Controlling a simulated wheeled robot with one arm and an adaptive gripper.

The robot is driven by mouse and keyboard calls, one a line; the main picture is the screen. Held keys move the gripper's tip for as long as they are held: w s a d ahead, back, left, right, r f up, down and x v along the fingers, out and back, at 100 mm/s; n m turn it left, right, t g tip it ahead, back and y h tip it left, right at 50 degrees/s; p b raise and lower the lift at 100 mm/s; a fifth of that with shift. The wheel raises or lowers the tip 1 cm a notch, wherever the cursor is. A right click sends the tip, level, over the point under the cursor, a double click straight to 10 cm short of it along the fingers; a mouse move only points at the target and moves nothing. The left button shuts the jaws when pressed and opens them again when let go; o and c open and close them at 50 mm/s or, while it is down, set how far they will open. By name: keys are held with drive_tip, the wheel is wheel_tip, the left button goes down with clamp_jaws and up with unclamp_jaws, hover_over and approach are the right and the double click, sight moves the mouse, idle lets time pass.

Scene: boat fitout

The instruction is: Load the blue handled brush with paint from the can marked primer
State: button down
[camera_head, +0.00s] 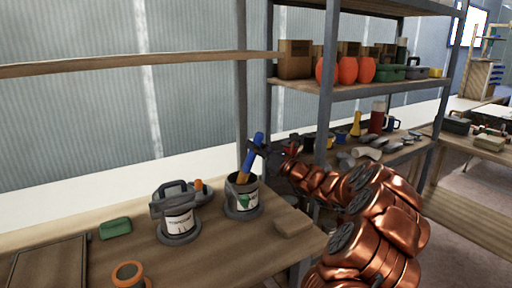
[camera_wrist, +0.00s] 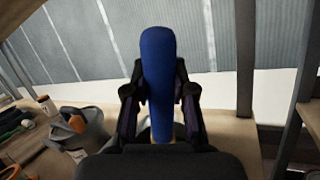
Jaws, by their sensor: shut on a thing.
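My gripper (camera_head: 266,150) is shut on the blue-handled brush (camera_head: 254,152), above the right-hand can on the bench. The brush is tilted, with its blue handle up and its tan lower end down at the can's mouth. I cannot tell how deep the bristles are. This can (camera_head: 243,196) is open, dark-rimmed, with a white label bearing a green mark. A second can (camera_head: 179,218) with a white label stands to its left, with a dark tool or lid over its top. The label words are too small to read. In the wrist view, the blue handle (camera_wrist: 158,75) stands upright between the fingers.
A green block (camera_head: 115,228) and an orange-topped round item (camera_head: 128,274) lie on the bench (camera_head: 205,262) to the left. A wooden block (camera_head: 293,222) sits right of the cans. A metal shelf post (camera_head: 325,100) stands close behind my arm.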

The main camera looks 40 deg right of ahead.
drive_tip(key=shift+f, duration=0.8)
idle(1.3)
drive_tip(key=shift+r+p, duration=2.95)
drive_tip(key=shift+r, duration=0.6)
